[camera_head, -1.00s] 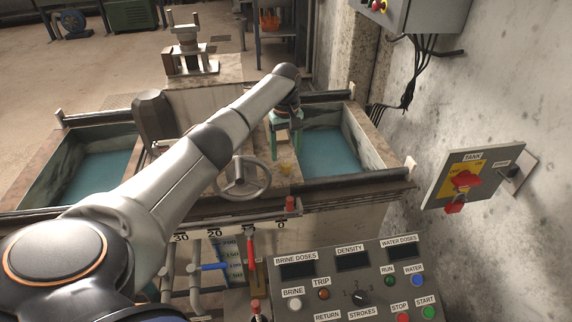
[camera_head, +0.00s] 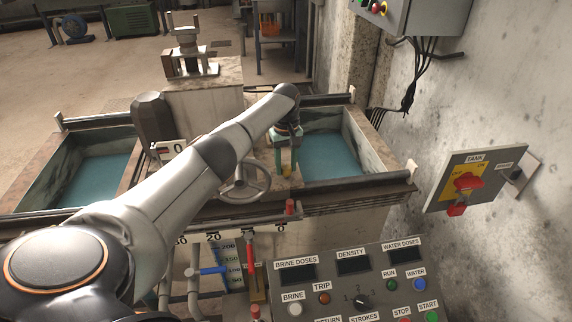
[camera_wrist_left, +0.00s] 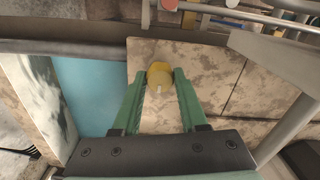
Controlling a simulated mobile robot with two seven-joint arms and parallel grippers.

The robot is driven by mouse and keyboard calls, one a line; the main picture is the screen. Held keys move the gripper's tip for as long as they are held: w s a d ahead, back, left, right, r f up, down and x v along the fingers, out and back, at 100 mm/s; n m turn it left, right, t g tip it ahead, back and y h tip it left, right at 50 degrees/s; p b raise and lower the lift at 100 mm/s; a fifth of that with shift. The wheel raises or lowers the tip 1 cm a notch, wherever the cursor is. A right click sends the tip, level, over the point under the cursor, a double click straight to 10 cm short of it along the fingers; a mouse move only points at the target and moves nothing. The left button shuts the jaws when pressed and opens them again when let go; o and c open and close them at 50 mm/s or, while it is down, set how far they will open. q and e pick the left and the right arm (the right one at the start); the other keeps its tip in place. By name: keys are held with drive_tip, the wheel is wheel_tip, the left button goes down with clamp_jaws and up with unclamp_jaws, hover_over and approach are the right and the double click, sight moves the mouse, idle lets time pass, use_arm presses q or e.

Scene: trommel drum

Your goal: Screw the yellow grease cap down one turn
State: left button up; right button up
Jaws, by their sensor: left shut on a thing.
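The yellow grease cap (camera_wrist_left: 160,76) sits on the stone-like top (camera_wrist_left: 205,75) between the two tanks. In the left wrist view it lies between the tips of the green fingers of my left gripper (camera_wrist_left: 163,79), which is shut on it. A small pale tip shows on its near side. In the head view my left gripper (camera_head: 286,170) points down at the top beside the handwheel, and the cap (camera_head: 287,172) is mostly hidden between the fingers. My right gripper is not in view.
A handwheel (camera_head: 245,178) stands close left of the gripper. Tanks of blue-green liquid lie to the right (camera_head: 328,157) and left (camera_head: 95,178). A scale rail with a red knob (camera_head: 290,207) runs in front. A control panel (camera_head: 345,285) is nearer, and a tank switch (camera_head: 464,190) is on the wall.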

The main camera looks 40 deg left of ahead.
use_arm(q)
clamp_jaws()
drive_tip(key=shift+m, duration=0.3)
